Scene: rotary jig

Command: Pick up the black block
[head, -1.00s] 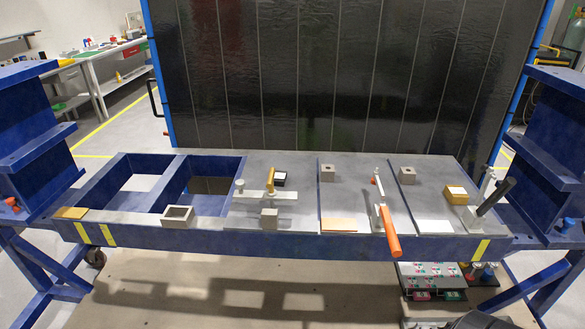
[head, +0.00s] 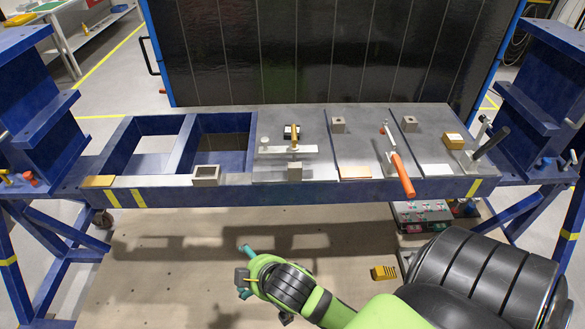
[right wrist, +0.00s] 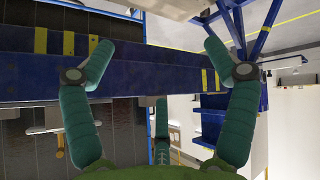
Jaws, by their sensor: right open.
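My right gripper (head: 243,271) is in front of and below the jig's front beam, well short of the block. The right wrist view shows its teal fingers spread wide with nothing between them (right wrist: 158,60). I cannot make out the black block in that view. My left gripper is not in view.
The jig's blue front beam (head: 230,196) lies between my right gripper and the plate. A hollow grey block (head: 206,174), a grey block (head: 295,170) and an orange-handled clamp (head: 402,175) stand along the table. A dark panel (head: 330,55) rises behind. The floor in front is open.

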